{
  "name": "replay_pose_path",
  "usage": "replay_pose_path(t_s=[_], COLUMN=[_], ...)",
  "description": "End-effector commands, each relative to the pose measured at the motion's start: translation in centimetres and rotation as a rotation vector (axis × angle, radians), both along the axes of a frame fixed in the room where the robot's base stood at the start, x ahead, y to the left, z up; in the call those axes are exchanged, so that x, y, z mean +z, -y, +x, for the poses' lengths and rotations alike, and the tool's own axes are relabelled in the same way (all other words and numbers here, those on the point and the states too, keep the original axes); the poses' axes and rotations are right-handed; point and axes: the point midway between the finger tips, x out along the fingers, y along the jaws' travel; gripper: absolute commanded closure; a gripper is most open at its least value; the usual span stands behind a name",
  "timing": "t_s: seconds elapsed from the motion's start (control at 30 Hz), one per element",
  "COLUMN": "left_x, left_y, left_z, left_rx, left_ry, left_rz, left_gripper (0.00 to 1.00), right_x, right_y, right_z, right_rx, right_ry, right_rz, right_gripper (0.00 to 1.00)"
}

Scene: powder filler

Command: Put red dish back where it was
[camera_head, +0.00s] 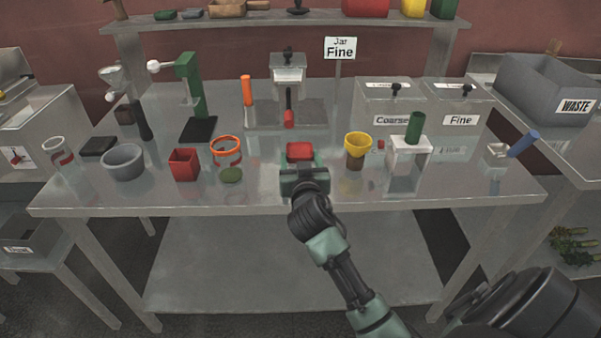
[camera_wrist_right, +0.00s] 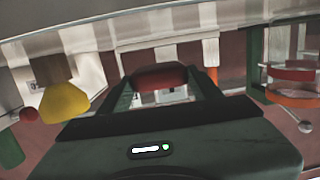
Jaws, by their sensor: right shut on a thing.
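A small red dish (camera_head: 300,151) sits at the tip of my right gripper (camera_head: 303,168), near the front middle of the steel table. The gripper is shut on it, and the gripper body hides its near side. In the right wrist view the red dish (camera_wrist_right: 160,76) shows between the two dark fingers (camera_wrist_right: 165,95). I cannot tell whether the dish touches the tabletop. A separate red square cup (camera_head: 184,164) stands to the left on the table. My left gripper is not in view.
An orange-rimmed jar (camera_head: 228,151) stands left of the gripper, and a yellow funnel on a jar (camera_head: 357,146) stands right. A white stand with a green cylinder (camera_head: 409,153) is farther right. A shelf (camera_head: 285,19) runs along the back. A grey waste bin (camera_head: 545,92) is at right.

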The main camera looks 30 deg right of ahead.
Motion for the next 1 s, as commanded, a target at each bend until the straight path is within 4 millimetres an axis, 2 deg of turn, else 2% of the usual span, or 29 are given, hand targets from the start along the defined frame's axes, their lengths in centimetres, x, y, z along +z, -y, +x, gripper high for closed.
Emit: replay_pose_path(t_s=[0.1, 0.23, 0.67, 0.7, 0.73, 0.77, 1.0], left_x=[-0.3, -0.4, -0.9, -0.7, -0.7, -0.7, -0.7], left_y=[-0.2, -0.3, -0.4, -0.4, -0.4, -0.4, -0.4], left_z=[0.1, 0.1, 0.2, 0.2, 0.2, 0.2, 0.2], left_rx=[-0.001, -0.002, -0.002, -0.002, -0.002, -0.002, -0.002], left_ry=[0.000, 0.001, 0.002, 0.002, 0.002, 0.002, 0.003], left_rz=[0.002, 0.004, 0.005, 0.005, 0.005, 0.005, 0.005], left_gripper=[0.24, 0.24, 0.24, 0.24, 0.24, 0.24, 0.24], right_x=[-2.2, -3.7, -4.4, -4.3, -4.3, -4.3, -4.3], right_y=[0.0, -0.1, -0.1, 0.0, 0.0, 0.0, 0.0], right_z=[-0.1, 0.0, 0.0, 0.0, 0.0, 0.0, 0.0], right_rx=[0.001, 0.002, 0.001, 0.001, 0.001, 0.001, 0.001], right_ry=[-0.005, -0.004, 0.000, -0.002, -0.002, -0.002, -0.002], right_rz=[0.001, 0.001, 0.001, 0.001, 0.001, 0.001, 0.001], right_gripper=[0.79, 0.79, 0.79, 0.28, 0.19, 0.14, 0.14])
